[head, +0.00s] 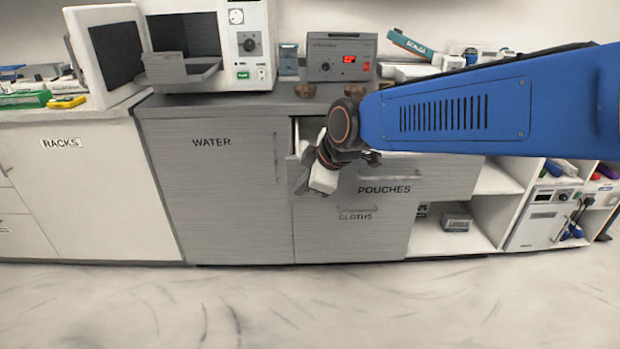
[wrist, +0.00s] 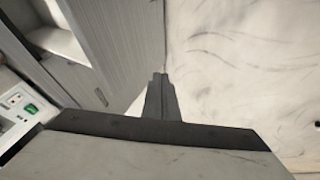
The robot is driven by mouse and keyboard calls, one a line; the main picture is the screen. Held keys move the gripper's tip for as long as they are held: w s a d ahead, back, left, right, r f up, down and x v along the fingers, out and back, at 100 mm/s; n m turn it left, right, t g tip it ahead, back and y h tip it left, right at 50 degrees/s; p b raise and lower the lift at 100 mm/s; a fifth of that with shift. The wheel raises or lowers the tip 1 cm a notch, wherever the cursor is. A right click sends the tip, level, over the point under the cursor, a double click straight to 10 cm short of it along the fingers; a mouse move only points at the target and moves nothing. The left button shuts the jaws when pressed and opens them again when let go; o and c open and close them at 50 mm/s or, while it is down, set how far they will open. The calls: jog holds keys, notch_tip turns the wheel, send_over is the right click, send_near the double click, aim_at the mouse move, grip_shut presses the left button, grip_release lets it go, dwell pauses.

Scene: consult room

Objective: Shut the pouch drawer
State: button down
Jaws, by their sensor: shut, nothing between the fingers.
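The pouch drawer (head: 440,178), with a grey front lettered POUCHES, stands out from the cabinet in the head view. A pale strip of its inside shows at its upper left. My blue arm hides much of its top edge and opening. My gripper (head: 302,186) is in front of the left part of the drawer front, pointing down and left. I cannot tell whether it touches the front. In the wrist view my gripper (wrist: 160,85) has its fingers together, with nothing between them. The floor and a grey cabinet front lie beyond them.
Below the drawer is a front lettered CLOTHS (head: 350,235). The WATER door (head: 205,190) is to the left. Open shelves (head: 440,242) are to the right. A sterilizer (head: 240,45) with its door open stands on the counter. The floor (head: 300,305) in front is clear.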

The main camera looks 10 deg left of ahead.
aim_at(291, 190)
jog(key=shift+w+a+f, duration=0.4)
jog(key=shift+w+a, duration=0.05)
jog(key=shift+w, duration=0.35)
jog(key=shift+w+a+f, duration=0.4)
jog(key=shift+w, duration=0.45)
jog(key=shift+w+a+f, duration=0.4)
jog(key=shift+w+a, duration=0.05)
jog(key=shift+w, duration=0.35)
jog(key=w+a, duration=0.2)
jog(key=w, duration=0.6)
jog(key=w+a, duration=0.2)
jog(key=w, duration=0.6)
jog(key=w+a, duration=0.3)
jog(key=w, duration=0.6)
jog(key=shift+w+a, duration=0.1)
